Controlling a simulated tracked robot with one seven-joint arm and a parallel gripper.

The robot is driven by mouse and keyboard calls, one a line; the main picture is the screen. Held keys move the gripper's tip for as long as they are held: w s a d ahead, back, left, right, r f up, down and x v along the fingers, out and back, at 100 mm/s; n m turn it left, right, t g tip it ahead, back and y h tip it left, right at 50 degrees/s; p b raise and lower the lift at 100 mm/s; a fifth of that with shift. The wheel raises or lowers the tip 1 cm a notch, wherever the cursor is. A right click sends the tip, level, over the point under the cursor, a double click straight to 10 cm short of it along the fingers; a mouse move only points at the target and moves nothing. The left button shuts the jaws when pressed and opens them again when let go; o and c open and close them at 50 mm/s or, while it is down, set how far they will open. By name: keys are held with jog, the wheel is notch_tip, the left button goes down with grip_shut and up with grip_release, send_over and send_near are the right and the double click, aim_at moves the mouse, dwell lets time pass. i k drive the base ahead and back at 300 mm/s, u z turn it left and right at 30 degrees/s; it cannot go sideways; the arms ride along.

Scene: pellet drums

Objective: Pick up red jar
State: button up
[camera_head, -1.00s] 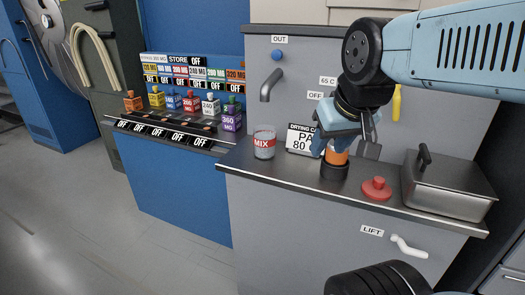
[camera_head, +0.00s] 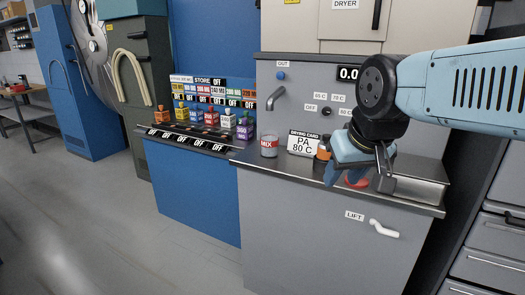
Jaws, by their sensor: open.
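The red jar (camera_head: 211,118) stands upright on the blue cabinet's ledge, in a row of small coloured jars. A blue jar (camera_head: 196,115) is on its left and a white jar (camera_head: 228,120) on its right. My gripper (camera_head: 357,177) is open, pointing down over the right part of the grey counter, well to the right of the red jar. Whether anything is between the fingers is hard to see.
A MIX beaker (camera_head: 269,145) and a drying card (camera_head: 302,143) stand on the counter between the jars and my gripper. Floor at left is clear.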

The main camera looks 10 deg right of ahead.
aim_at(269, 139)
jog(key=z, duration=1.1)
jog(key=i, duration=0.1)
jog(key=u, duration=2.9)
jog(key=i, duration=2.2)
jog(key=z, duration=2.25)
jog(key=i, duration=0.35)
jog(key=u, duration=0.2)
